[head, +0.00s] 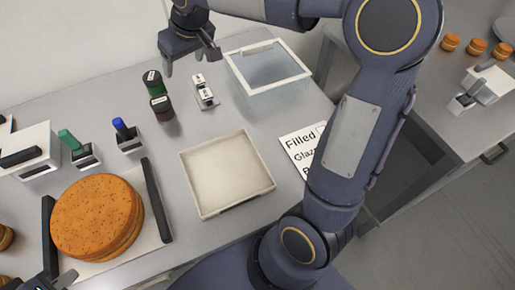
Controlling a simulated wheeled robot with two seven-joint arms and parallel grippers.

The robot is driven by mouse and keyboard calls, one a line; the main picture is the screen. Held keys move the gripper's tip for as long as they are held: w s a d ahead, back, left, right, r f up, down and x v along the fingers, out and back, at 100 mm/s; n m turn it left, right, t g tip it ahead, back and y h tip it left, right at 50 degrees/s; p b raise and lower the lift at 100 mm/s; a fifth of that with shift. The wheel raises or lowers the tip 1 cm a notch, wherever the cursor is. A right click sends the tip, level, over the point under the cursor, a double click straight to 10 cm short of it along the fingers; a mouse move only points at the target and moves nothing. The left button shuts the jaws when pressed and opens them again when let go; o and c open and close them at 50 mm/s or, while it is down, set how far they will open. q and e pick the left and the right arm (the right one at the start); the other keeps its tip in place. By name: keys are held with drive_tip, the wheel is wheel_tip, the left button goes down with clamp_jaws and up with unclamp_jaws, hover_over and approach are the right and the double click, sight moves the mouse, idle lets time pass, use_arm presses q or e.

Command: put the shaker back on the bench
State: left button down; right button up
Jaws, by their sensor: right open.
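No object is plainly marked as the shaker.
Green (70,140) and blue (122,130) handled tools stand left. A large brown round (97,217) is at front left. My right arm crosses the right side.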

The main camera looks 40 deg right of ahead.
drive_tip(key=s+d+f+m+y, duration=0.1)
drive_tip(key=s+d+m, duration=0.15)
drive_tip(key=s, duration=1.45)
drive_tip(key=s+f, duration=0.3)
drive_tip(key=s, duration=0.2)
drive_tip(key=s+a+f+t+y, duration=0.1)
drive_tip(key=s+f, duration=0.2)
drive_tip(key=s, duration=0.2)
drive_tip(key=shift+s+a+m, duration=0.25)
drive_tip(key=shift+s+m, duration=0.15)
drive_tip(key=shift+m, duration=0.05)
drive_tip(key=shift+s, duration=0.1)
